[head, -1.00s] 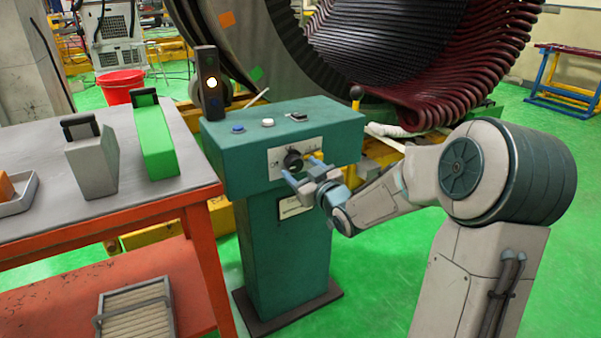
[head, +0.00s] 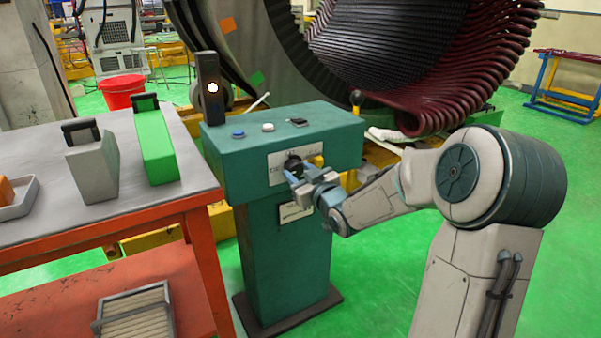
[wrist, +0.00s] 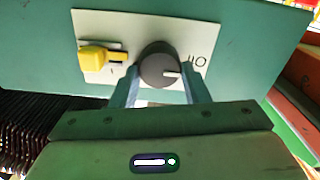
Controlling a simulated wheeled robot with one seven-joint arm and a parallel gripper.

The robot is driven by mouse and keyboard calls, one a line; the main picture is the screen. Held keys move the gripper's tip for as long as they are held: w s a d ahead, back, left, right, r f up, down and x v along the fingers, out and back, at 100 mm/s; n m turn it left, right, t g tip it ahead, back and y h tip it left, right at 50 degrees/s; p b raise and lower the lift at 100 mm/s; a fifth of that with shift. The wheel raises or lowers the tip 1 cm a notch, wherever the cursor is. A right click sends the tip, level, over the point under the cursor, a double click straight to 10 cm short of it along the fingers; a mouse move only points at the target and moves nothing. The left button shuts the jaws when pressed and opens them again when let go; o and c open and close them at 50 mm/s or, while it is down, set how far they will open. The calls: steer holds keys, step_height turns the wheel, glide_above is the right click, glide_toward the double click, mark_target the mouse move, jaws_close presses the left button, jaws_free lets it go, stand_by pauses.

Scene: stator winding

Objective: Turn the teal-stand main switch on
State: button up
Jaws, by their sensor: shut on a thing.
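The teal stand (head: 290,245) has a box-shaped head with a pale panel on its front face. A round dark knob (wrist: 160,66) with a white mark sits on that panel; the mark points right in the wrist view. In the head view, the knob (head: 292,163) is partly hidden by my gripper (head: 297,176). In the wrist view, the fingers of my gripper (wrist: 160,92) are on either side of the knob's lower part, shut on it. Markings show to the right of the knob, but I cannot read them surely.
A yellow handle (wrist: 95,57) sits beside the knob. Buttons, including a blue one (head: 238,134), are on the stand's top. A signal tower (head: 210,90) behind has one lamp lit. A table (head: 130,208) with a green case (head: 155,145) stands left.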

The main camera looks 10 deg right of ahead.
steer(key=m+p, duration=0.3)
steer(key=shift+d+r, duration=0.1)
steer(key=shift+r, duration=0.05)
steer(key=m+p, duration=0.4)
steer(key=m, duration=0.1)
steer(key=shift+d+m, duration=0.1)
steer(key=shift+m, duration=0.3)
steer(key=m+p, duration=0.3)
steer(key=m, duration=0.1)
steer(key=shift+m, duration=0.3)
steer(key=shift+f+m+p, duration=0.15)
steer(key=shift+m+p, duration=0.5)
steer(key=shift+m, duration=0.35)
steer(key=shift+f+m+p, duration=0.15)
steer(key=shift+m+p, duration=0.5)
steer(key=shift+m, duration=0.35)
steer(key=o, duration=1)
steer(key=shift+c, duration=0.2)
